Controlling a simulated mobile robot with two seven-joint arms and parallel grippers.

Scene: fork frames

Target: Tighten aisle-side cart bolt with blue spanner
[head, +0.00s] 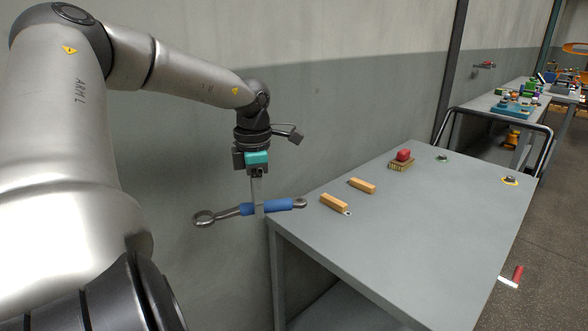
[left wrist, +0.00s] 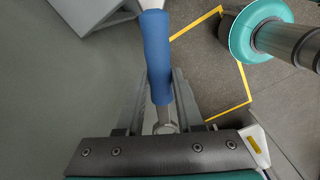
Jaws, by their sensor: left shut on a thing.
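The spanner (head: 281,205) has a blue grip and bare metal ring ends. My left gripper (head: 258,208) is shut on its grip, pointing down, and holds it roughly level just off the cart's near left corner. In the left wrist view the blue grip (left wrist: 155,55) runs up between the fingers. The grey cart (head: 430,225) has one bolt in a yellow ring (head: 510,181) by the right, aisle-side edge. Another bolt in a green ring (head: 443,158) is by the far left edge. The spanner is apart from both bolts. My right gripper is out of view.
Two wooden blocks (head: 334,203) (head: 361,186) and a brush-like block with a red top (head: 403,156) lie along the cart's left side. A dark handle rail (head: 549,135) rises at its far end. A red-handled item (head: 518,272) is low beside the right edge. The cart's middle is clear.

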